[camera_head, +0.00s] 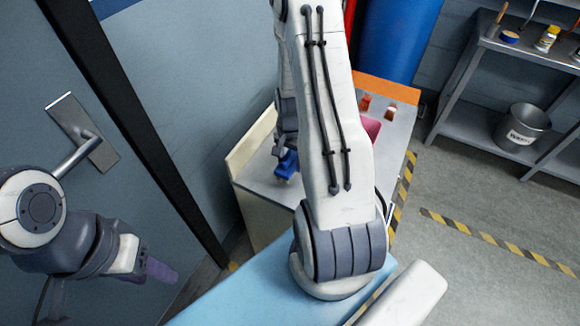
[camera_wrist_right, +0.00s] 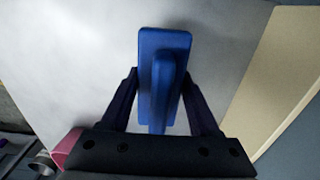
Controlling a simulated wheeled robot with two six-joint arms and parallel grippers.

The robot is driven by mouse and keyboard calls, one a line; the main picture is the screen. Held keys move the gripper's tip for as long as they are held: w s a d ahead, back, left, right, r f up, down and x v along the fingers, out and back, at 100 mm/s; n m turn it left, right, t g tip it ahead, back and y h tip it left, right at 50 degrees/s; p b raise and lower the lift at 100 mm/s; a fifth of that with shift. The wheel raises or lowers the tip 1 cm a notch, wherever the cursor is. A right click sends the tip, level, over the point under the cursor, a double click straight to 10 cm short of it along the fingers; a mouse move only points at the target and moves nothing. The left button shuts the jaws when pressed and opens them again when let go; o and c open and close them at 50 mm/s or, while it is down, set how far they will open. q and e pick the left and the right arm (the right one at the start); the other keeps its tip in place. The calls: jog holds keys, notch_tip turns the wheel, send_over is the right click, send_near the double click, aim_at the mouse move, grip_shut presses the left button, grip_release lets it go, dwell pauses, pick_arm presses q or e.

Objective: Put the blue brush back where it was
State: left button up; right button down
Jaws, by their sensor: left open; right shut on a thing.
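The blue brush (camera_head: 287,166) is at the left part of the grey worktop (camera_head: 262,188). In the right wrist view the brush (camera_wrist_right: 163,50) shows as a flat blue block with a raised handle. My right gripper (camera_wrist_right: 160,100) is shut on the handle, with one dark finger on each side. In the head view my right gripper (camera_head: 284,151) is small and partly hidden by my right arm. I cannot tell whether the brush touches the worktop. My left gripper (camera_head: 158,271) is open and empty at the lower left, away from the worktop.
The worktop has a raised beige edge (camera_head: 250,142) on its left. A pink container (camera_head: 372,128) and small red-and-white items (camera_head: 389,112) are at its far right. A metal shelf (camera_head: 470,120) with a bucket (camera_head: 522,127) stands at right. A door handle (camera_head: 82,140) is near my left arm.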

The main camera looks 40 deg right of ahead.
aim_at(290, 168)
jog(key=shift+f, duration=1.55)
jog(key=shift+f, duration=0.2)
jog(key=shift+c, duration=0.6)
grip_release()
jog(key=shift+r, duration=0.15)
